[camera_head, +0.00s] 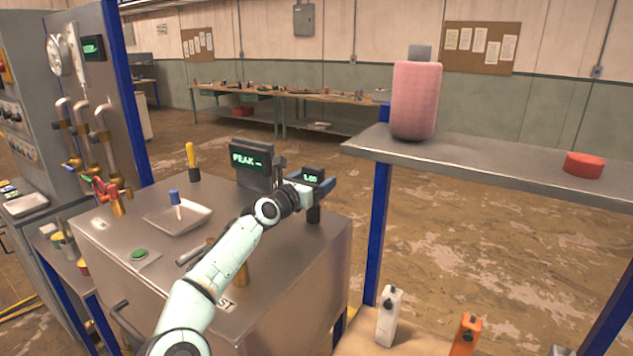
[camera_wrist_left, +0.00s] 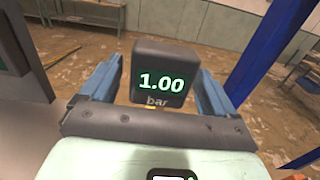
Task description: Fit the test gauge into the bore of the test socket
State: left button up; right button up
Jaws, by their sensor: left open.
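The test gauge (camera_head: 313,177) is a small dark box with a lit green "1.00" display, at the right rear of the steel bench top. In the left wrist view the gauge (camera_wrist_left: 162,75) reads "1.00 bar" and is upright between the fingers. My left gripper (camera_wrist_left: 155,90) has its blue fingers open on either side of it, with narrow gaps showing. A dark stem shows below the gauge in the head view; what its foot rests on is unclear. A brass cylinder (camera_head: 241,274), likely the test socket, stands near a label ending in "ST", partly behind my left arm. Its bore is hidden.
A "PEAK" display (camera_head: 251,163) stands behind the gripper. A shallow tray (camera_head: 180,219) with a blue-topped item, a yellow-handled item (camera_head: 192,158) and a green button (camera_head: 138,254) are on the bench. A blue post (camera_head: 377,230) and shelf (camera_head: 480,163) stand close right.

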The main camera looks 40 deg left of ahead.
pick_arm(q)
jog(key=c, duration=1.1)
jog(key=shift+c, duration=0.2)
notch_tip(320, 180, up, 9)
jog(key=p, duration=0.4)
jog(key=shift+w, duration=0.1)
jog(key=shift+r, duration=0.5)
pick_arm(e)
jog(key=w+r, duration=0.4)
jog(key=r, duration=0.2)
jog(key=shift+w, duration=0.15)
